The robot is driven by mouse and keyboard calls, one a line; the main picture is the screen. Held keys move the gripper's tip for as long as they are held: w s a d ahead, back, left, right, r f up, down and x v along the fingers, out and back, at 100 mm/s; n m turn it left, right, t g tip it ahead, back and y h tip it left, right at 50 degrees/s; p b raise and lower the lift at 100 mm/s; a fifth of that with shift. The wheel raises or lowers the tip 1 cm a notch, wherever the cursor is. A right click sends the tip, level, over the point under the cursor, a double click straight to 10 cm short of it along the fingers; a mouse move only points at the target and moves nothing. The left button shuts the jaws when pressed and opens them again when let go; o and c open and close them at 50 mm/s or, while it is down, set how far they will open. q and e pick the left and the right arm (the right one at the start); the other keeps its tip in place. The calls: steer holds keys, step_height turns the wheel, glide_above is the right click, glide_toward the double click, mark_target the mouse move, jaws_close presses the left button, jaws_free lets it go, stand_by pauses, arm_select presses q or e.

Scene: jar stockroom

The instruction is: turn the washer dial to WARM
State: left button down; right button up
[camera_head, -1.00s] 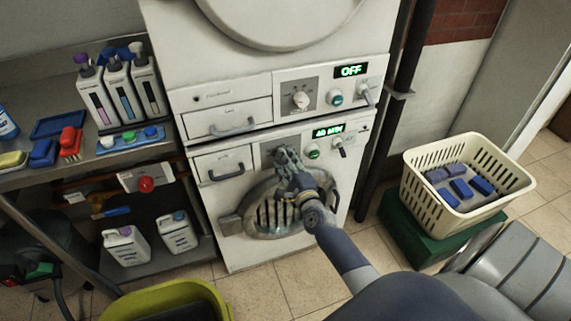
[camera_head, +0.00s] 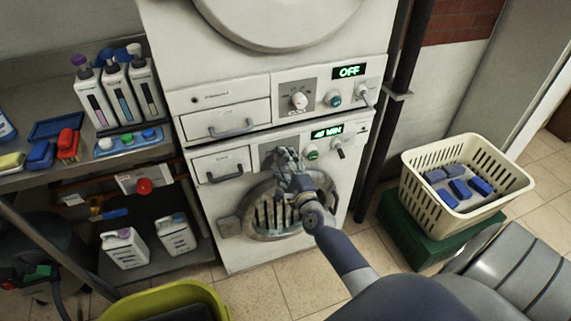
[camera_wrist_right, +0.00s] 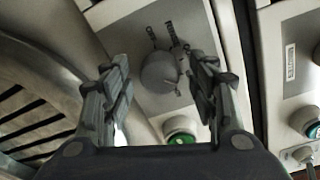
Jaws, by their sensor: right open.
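The washer (camera_head: 343,194) is the lower white machine with a round grilled door. My right gripper (camera_head: 287,157) is at its control panel and hides the dial in the head view. In the right wrist view the round grey dial (camera_wrist_right: 160,72) shows ahead, between the two open fingers of my right gripper (camera_wrist_right: 163,80). I cannot tell whether the fingers touch it, or which setting it points to. A green button (camera_head: 312,154) and a small lit display (camera_head: 327,132) are right of the gripper. My left gripper is not in view.
The upper machine has its own dial (camera_head: 299,101) and a display reading OFF (camera_head: 349,71). A bench (camera_head: 20,110) with bottles and brushes stands at left. A cream basket (camera_head: 423,178) of blue items sits at right. A dark pipe (camera_head: 400,75) runs beside the machines.

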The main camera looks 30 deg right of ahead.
steer(key=v, duration=1.2)
